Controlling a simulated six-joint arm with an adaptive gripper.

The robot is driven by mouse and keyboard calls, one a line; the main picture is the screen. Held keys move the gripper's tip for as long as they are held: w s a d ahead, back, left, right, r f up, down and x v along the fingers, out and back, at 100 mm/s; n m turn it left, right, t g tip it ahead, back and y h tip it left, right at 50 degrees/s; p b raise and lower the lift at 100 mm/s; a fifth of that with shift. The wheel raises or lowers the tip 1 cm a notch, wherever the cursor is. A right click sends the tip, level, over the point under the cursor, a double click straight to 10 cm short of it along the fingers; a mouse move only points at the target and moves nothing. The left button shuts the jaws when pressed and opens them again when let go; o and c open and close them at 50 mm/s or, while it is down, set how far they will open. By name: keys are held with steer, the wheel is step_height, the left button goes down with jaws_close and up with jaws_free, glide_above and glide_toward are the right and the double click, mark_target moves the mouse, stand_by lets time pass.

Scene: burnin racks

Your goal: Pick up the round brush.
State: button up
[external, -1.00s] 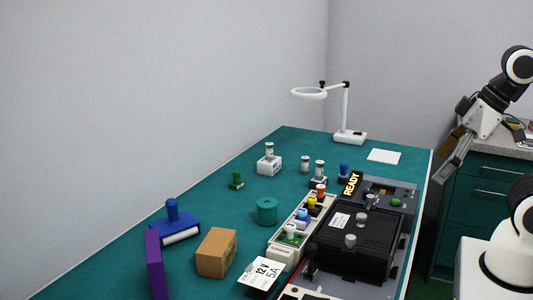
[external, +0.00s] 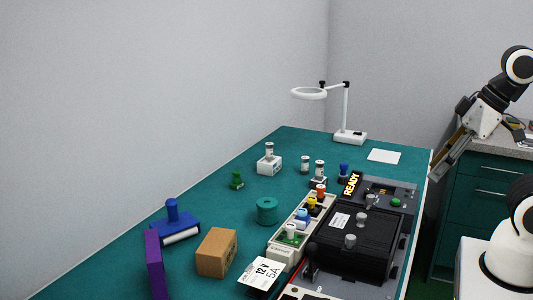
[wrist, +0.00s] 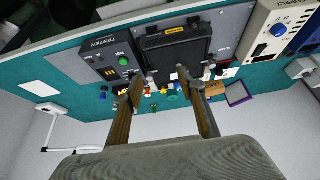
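My gripper (external: 438,170) is raised off the right edge of the bench, beside the grey-black tester and away from the bench items. In the wrist view my gripper (wrist: 160,82) has its two fingers spread apart with nothing between them. I cannot tell for sure which item is the round brush. A small dark-blue-knobbed piece (external: 343,169) stands near the READY sign, and a small green-knobbed piece (external: 236,180) stands on the open left part of the bench. A larger blue-handled block (external: 173,220) with a white strip lies at the front left.
The tester (external: 360,240) fills the right side, with a tray (external: 277,253) of coloured pieces along it. A teal spool (external: 266,211), a cardboard box (external: 217,252) and a purple frame (external: 154,265) stand to the left. A magnifier lamp (external: 349,136) stands at the back.

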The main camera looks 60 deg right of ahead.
steer(key=shift+w+d, duration=0.1)
steer(key=shift+w, duration=0.05)
steer(key=w+d+f+m+t+h, duration=0.1)
steer(key=w+d+f+t+h, duration=0.1)
steer(key=w+d, duration=0.7)
steer(key=w+d+f+t+h, duration=0.1)
steer(key=w+d+t+h, duration=0.1)
steer(key=w+d, duration=0.75)
steer(key=w+d+f+t, duration=0.2)
steer(key=w+d+f, duration=0.25)
steer(key=d, duration=0.25)
steer(key=m+t+y, duration=0.1)
steer(key=t, duration=0.2)
glide_toward(346, 164)
steer(key=shift+x, duration=1.4)
steer(key=shift+a+r, duration=0.1)
steer(key=shift+w, duration=0.15)
steer(key=shift+x, duration=1.25)
